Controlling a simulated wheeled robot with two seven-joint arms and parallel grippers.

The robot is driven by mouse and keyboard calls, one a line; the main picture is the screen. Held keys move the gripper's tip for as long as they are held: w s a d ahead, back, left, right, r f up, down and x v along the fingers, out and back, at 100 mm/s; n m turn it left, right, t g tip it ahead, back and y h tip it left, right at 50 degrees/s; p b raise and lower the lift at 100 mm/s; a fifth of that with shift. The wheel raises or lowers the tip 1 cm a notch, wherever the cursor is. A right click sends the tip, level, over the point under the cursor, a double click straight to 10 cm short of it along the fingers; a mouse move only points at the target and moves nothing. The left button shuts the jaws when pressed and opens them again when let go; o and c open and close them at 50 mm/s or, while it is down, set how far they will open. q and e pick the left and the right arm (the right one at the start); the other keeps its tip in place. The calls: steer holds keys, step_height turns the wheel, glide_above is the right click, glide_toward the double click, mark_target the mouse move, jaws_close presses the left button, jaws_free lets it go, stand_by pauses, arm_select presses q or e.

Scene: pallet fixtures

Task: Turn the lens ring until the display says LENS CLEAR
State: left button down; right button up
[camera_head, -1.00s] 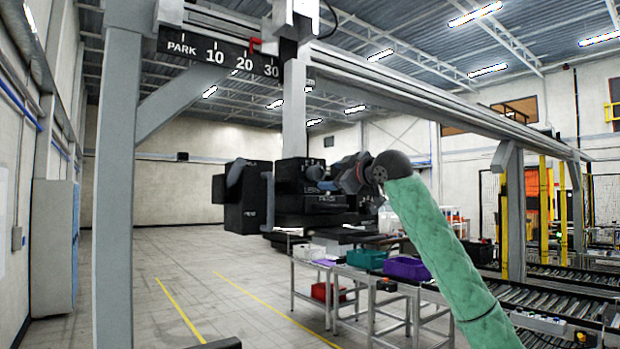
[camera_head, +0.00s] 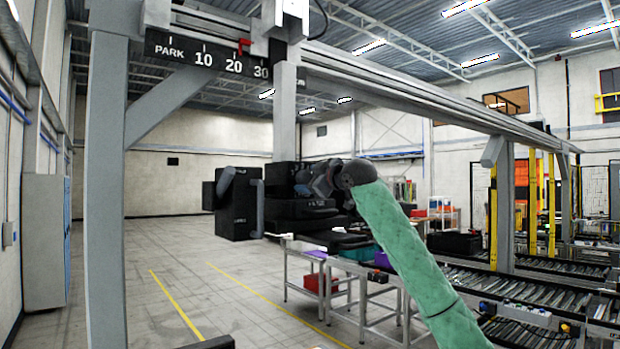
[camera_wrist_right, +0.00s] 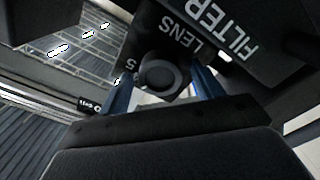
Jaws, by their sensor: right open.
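A black device hangs from the overhead gantry in the head view, with a dark box (camera_head: 235,212) at its left. In the right wrist view its dark housing (camera_wrist_right: 215,45) carries the labels LENS and FILTER. A round dark knob (camera_wrist_right: 160,73) sits beside LENS; I take it for the lens ring. My right gripper (camera_wrist_right: 162,85) is open, its blue fingers on either side of the knob; whether they touch it I cannot tell. In the head view the right gripper (camera_head: 300,182) is dark against the device. No readable LENS CLEAR display shows. My left gripper is out of view.
The gantry beam (camera_head: 400,85) with a PARK scale (camera_head: 210,62) runs overhead on a grey post (camera_head: 108,200) at left. Tables with a red bin (camera_head: 315,283) and a roller conveyor (camera_head: 530,300) stand at lower right.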

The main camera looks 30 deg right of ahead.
steer(key=shift+w, duration=0.15)
steer(key=shift+c, duration=0.9)
steer(key=c, duration=0.8)
steer(key=shift+f, duration=0.1)
steer(key=shift+m, duration=0.3)
steer(key=shift+m+b, duration=0.3)
steer(key=shift+b, duration=0.15)
steer(key=shift+f+m+b, duration=0.1)
steer(key=shift+m+b, duration=0.4)
steer(key=shift+m, duration=0.5)
steer(key=shift+m+b, duration=0.6)
steer(key=shift+m, duration=0.7)
steer(key=shift+r, duration=0.2)
